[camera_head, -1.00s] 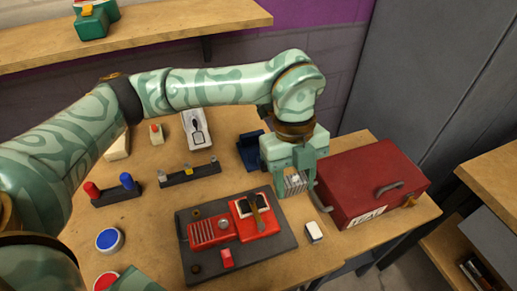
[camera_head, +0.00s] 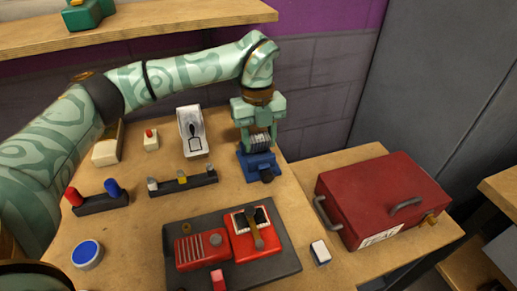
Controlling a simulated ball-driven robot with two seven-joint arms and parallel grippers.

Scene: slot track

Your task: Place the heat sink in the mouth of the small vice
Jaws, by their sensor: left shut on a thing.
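The small blue vice (camera_head: 258,169) stands on the table at its back right, left of the red case. My left gripper (camera_head: 259,132) hangs straight down above the vice. It is shut on the grey finned heat sink (camera_head: 261,141), which sits between the fingers at the top of the vice. I cannot tell whether the heat sink is inside the mouth or just over it. The gripper hides part of the vice's jaws. My right gripper does not show.
A red case (camera_head: 372,196) with a handle stands at the right. A red device on a dark base plate (camera_head: 183,212) lies in front. A dark slot track (camera_head: 183,185), a white switch box (camera_head: 193,133) and a small white block (camera_head: 320,252) are around it.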

